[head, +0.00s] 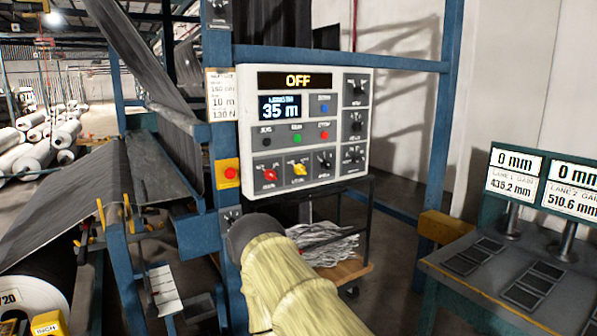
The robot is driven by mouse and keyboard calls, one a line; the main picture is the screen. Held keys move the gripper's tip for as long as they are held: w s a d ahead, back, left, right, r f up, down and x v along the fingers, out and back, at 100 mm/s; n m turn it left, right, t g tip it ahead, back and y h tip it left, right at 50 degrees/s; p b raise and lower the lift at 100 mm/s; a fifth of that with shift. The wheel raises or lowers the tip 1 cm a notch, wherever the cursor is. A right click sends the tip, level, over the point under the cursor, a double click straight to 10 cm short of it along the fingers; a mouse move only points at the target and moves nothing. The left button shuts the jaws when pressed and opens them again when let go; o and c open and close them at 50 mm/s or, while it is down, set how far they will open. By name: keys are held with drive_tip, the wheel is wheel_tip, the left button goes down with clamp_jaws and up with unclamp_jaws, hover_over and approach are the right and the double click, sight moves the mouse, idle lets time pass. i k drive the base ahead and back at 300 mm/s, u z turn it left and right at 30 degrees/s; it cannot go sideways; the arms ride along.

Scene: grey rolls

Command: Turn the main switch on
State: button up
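A white control panel (362,128) hangs on a blue frame, and its top display (298,81) reads OFF. Its bottom row has a red rotary knob (269,173), a yellow one (299,169) and a black one (325,160). Their small labels are too blurred to read. Another dark rotary switch (232,214) sits lower on the blue post, just above my arm's end. I cannot tell by label which is the main switch. My gripper (252,233) is at the dark end of my arm, below the panel. Its fingers are hidden, so its opening does not show.
A red button on a yellow box (229,173) is on the post left of the panel. A dark cart (350,270) stands behind my arm. A bench with lane displays (515,174) is at the right. Grey web and a roll (35,275) fill the left.

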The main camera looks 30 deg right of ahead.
sight(270, 174)
drive_tip(key=u, duration=0.05)
drive_tip(key=k, duration=1.15)
drive_tip(key=z, duration=0.85)
drive_tip(key=i, duration=1.55)
drive_tip(key=u, duration=0.75)
